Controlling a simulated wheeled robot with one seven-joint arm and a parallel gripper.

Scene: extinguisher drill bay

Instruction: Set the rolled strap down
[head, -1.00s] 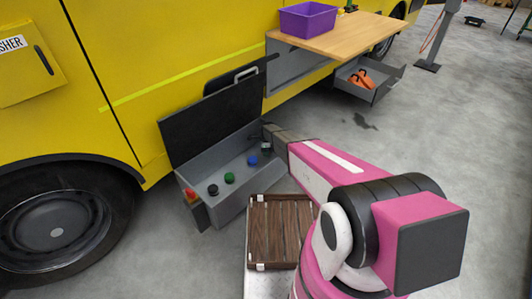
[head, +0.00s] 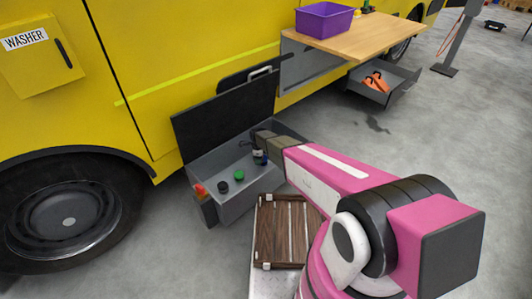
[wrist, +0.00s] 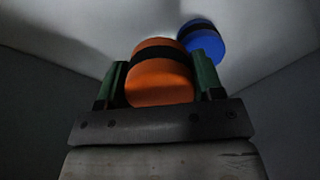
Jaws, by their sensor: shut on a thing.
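In the wrist view my gripper (wrist: 162,76) is shut on an orange rolled strap (wrist: 160,84) with a black band, held between its two green-sided fingers. A blue roll (wrist: 202,42) with a dark band lies just beyond it to the right. In the head view my gripper (head: 258,146) reaches into an open grey bin (head: 240,203) at the yellow truck's side. The orange strap is hidden there, and the blue roll (head: 260,159) is partly covered. I cannot tell whether the orange strap touches the bin floor.
A green roll (head: 239,175) and a black roll (head: 222,187) sit in the bin, left of my gripper. The bin's black lid (head: 225,112) stands raised behind. A wooden slatted crate (head: 284,232) is in front. A shelf (head: 365,38) holds a purple bin (head: 323,19); an open drawer (head: 385,88) is below.

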